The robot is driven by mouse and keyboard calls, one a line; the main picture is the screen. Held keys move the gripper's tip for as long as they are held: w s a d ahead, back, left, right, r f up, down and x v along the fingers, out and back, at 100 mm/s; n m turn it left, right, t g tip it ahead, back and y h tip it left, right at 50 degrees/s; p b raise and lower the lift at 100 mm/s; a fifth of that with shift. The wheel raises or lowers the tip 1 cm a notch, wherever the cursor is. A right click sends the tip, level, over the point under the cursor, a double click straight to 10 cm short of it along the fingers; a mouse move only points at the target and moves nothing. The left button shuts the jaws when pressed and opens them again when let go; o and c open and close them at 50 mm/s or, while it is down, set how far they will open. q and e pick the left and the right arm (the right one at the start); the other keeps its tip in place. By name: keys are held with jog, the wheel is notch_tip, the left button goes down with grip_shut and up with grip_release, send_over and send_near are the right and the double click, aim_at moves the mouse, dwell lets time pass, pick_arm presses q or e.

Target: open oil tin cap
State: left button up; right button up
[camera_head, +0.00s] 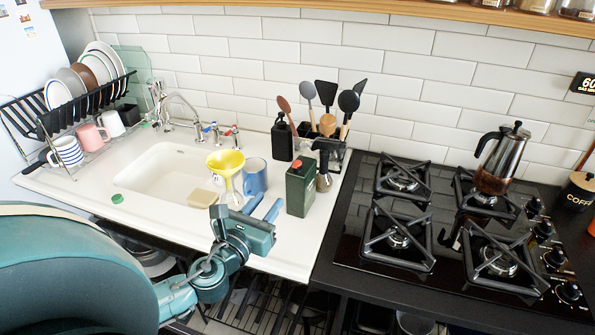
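The oil tin appears to be the dark green box-shaped tin (300,192) standing upright on the white counter, left of the hob. A small reddish cap (297,165) shows on its top. My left gripper (264,206) is in front and to the left of the tin, over the counter. Its two blue fingers point up and away, with a gap between them and nothing held. The fingers look apart from the tin. My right gripper is not in view.
A blue mug (255,176) and a yellow funnel (226,163) stand left of the tin. A black-topped bottle (324,165) and a utensil holder (335,150) stand close behind it. The gas hob (450,232) is at right, the sink (160,172) at left.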

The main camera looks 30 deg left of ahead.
aim_at(296, 164)
pick_arm(q)
jog(key=w+a+p, duration=0.1)
jog(key=w, duration=1.1)
jog(key=shift+a, duration=0.35)
jog(key=shift+w, duration=0.1)
grip_shut()
